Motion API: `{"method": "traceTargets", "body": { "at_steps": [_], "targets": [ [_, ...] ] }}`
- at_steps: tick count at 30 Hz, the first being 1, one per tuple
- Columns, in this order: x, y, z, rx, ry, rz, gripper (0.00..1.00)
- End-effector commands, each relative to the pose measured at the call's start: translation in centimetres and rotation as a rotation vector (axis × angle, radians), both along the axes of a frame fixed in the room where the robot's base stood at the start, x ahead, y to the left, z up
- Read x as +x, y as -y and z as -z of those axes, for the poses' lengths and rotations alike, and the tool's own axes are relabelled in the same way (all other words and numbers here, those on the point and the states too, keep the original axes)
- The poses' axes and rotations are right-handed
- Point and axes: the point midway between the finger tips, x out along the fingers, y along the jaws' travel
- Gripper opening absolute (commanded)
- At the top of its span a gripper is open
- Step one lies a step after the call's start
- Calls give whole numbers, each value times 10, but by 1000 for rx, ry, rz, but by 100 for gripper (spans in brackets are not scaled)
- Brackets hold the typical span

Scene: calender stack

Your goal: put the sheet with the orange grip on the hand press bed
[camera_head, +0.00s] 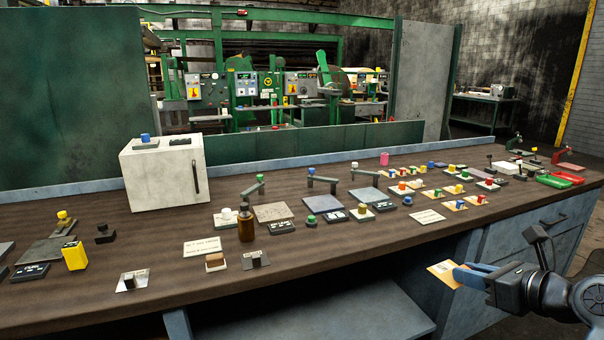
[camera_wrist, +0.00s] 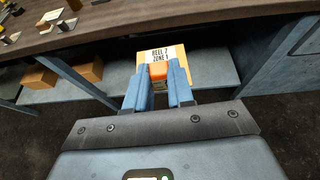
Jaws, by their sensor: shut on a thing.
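My gripper (camera_head: 465,271) is in front of the bench's front edge, at the lower right of the head view. Its blue fingers (camera_wrist: 158,88) are shut on the orange grip (camera_wrist: 157,71) of a sheet. The sheet (camera_wrist: 176,52) is orange-yellow with a white label reading "REEL 2 ZONE 1"; it also shows in the head view (camera_head: 441,274), held clear of the bench. Several flat grey plates, such as the left one (camera_head: 273,212), lie mid-bench with levered arms behind them. I cannot tell which is the hand press bed.
The bench top (camera_head: 330,250) has bare wood along its front. A white box (camera_head: 160,178) and a brown bottle (camera_head: 246,225) stand on it at left. Several small sheets with coloured grips crowd the right middle.

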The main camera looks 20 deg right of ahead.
Motion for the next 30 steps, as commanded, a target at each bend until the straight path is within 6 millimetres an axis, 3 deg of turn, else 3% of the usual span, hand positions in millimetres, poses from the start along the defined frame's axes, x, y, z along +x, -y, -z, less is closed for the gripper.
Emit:
{"method": "traceTargets", "body": {
  "at_steps": [5, 10, 15, 18, 21, 25, 30],
  "targets": [
    [21, -51, 23, 0, -7, -45, 0],
    [41, -128, 53, -1, -8, -110, 0],
    [46, -196, 76, -2, 2, -166, 0],
    [45, -223, 85, -1, 8, -190, 0],
    [44, -239, 89, 0, 13, -203, 0],
    [39, -245, 106, 3, 11, -186, 0],
    [21, -239, 161, 9, 3, -86, 0]
  ]
}}
